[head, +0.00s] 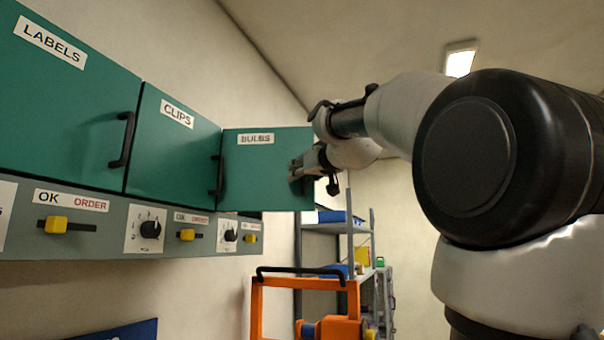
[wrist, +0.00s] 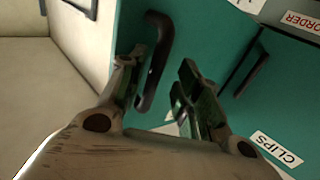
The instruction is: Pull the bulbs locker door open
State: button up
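The bulbs locker door (head: 248,170), teal with a white BULBS label, stands partly open in the head view. Its face is turned out from the line of the other doors, and its right edge sticks out past the panel below. My gripper (head: 298,172) is at this right edge and covers the handle there. In the wrist view the black bar handle (wrist: 155,60) lies between the spread fingers of my gripper (wrist: 160,85), closer to the left finger. A gap shows on the right finger's side. I cannot tell whether the left finger touches the handle.
The clips door (head: 172,155) and labels door (head: 65,100) are shut to the left, with black handles. A grey panel (head: 100,240) with knobs and yellow sliders runs beneath. An orange frame (head: 257,310) stands below the bulbs door, and a shelf rack (head: 350,240) is behind.

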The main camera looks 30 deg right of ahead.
jog(key=shift+s, duration=0.1)
jog(key=s+a, duration=0.1)
jog(key=s, duration=1)
jog(key=shift+s+a, duration=0.15)
jog(key=shift+s, duration=0.25)
